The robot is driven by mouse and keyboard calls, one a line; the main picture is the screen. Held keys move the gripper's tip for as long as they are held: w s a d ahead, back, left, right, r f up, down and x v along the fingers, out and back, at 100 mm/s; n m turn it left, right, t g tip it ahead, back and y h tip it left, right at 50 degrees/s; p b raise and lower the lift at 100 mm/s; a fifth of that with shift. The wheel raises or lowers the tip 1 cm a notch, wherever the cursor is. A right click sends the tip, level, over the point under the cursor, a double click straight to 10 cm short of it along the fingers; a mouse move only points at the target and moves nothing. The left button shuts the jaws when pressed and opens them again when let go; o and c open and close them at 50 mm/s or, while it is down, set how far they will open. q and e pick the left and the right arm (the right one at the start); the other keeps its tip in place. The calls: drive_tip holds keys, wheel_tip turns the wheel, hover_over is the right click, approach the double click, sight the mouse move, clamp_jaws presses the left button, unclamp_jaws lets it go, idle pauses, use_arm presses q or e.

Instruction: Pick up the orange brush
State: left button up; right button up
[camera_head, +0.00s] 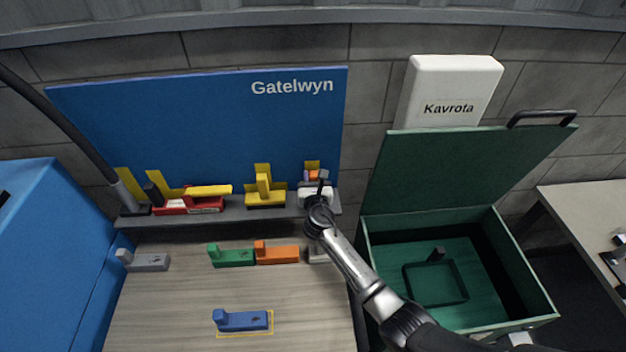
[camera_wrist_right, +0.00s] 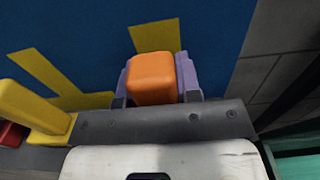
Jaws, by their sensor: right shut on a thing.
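My right gripper (camera_head: 315,177) is at the right end of the shelf, in front of the blue board. In the right wrist view its two lavender fingers (camera_wrist_right: 155,76) are closed on both sides of an orange block (camera_wrist_right: 153,80), which I take to be the brush. Only the block's near end shows; its far part is hidden. In the head view just a small orange patch of it shows between the fingers. Whether it touches the shelf or board cannot be told. My left gripper is not in view.
The grey shelf (camera_head: 225,217) also bears yellow pieces (camera_head: 265,198) and a red piece (camera_head: 172,208). Grey, green, orange (camera_head: 277,254) and blue (camera_head: 243,320) knobbed blocks lie on the wooden table (camera_head: 170,305). An open green box (camera_head: 530,290) stands right of the table.

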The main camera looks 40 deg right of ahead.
sight(312, 152)
wheel_tip(312, 152, up, 7)
drive_tip(key=shift+p, duration=1.05)
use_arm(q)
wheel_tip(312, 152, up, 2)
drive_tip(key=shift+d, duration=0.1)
use_arm(e)
drive_tip(key=v, duration=1.9)
drive_tip(key=shift+s+a+f, duration=0.2)
drive_tip(key=shift+s+f, duration=0.05)
drive_tip(key=shift+f, duration=0.1)
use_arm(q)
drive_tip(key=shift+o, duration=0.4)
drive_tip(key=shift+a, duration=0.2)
